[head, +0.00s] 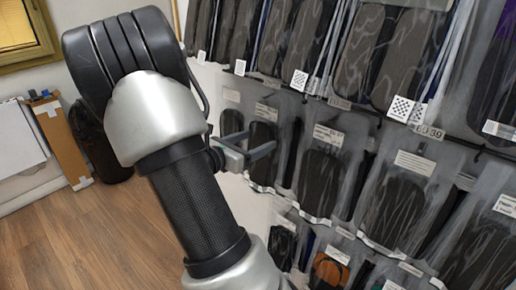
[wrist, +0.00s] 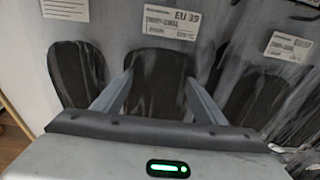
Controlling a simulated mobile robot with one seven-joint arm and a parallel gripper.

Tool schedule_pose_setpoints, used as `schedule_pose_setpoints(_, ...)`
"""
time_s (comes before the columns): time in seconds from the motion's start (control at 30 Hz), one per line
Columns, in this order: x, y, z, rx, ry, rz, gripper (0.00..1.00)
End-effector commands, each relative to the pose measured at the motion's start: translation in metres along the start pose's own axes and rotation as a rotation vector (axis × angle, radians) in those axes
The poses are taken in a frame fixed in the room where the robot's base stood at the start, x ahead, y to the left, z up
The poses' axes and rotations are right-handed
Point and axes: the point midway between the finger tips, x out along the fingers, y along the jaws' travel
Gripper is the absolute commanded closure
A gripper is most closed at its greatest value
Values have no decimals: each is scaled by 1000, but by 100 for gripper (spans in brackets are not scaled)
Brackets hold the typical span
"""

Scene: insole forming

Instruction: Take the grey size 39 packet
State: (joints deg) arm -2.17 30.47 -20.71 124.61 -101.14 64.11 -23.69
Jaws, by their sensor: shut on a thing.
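The grey size 39 packet (wrist: 160,60) is a clear bag with a dark grey insole, under a white label reading EU 39, in the middle of the wrist view. My gripper (wrist: 158,88) has one finger on each side of this insole and is shut on the packet. In the head view my gripper (head: 262,155) reaches right from my arm to the hanging packets, at the packet (head: 262,134) in the left part of the middle row. The exact contact of the fingertips is hard to see.
Similar packets hang close on both sides, one at left (wrist: 75,75) and one at right (wrist: 255,95). An upper row of packets (head: 370,55) and a lower row (head: 330,270) hang near. A cardboard box (head: 62,145) and a dark bin (head: 100,140) stand at left; the wooden floor (head: 90,240) is clear.

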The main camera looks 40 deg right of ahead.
Motion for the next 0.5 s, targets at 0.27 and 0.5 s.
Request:
schedule_pose_setpoints(0.27, -10, 1, 14, 0, 1, 3, 71)
schedule_pose_setpoints(0.5, -58, 2, 8, -1, 1, 6, 71)
